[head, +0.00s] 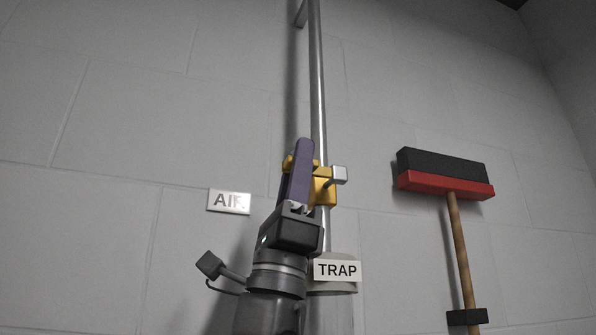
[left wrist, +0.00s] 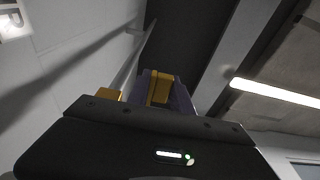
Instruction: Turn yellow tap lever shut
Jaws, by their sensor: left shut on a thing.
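The yellow tap (head: 325,192) sits on the vertical metal pipe in the middle of the head view, with a pale grey square end (head: 339,174) on its right side. My left gripper (head: 303,148) comes up from below in front of it, and its purple fingers cover part of the tap. In the left wrist view, the yellow lever (left wrist: 160,88) lies between the two purple fingers, and the gripper is shut on it. Another yellow part of the tap (left wrist: 108,95) shows to the left of the fingers. The lever's exact angle is mostly hidden in the head view. My right gripper is not in view.
The metal pipe (head: 318,80) runs up the grey block wall. An AIR sign (head: 229,201) is on the wall to the left, and a TRAP sign (head: 337,270) is below the tap. A red and black broom (head: 445,182) hangs to the right. Bare wall lies between them.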

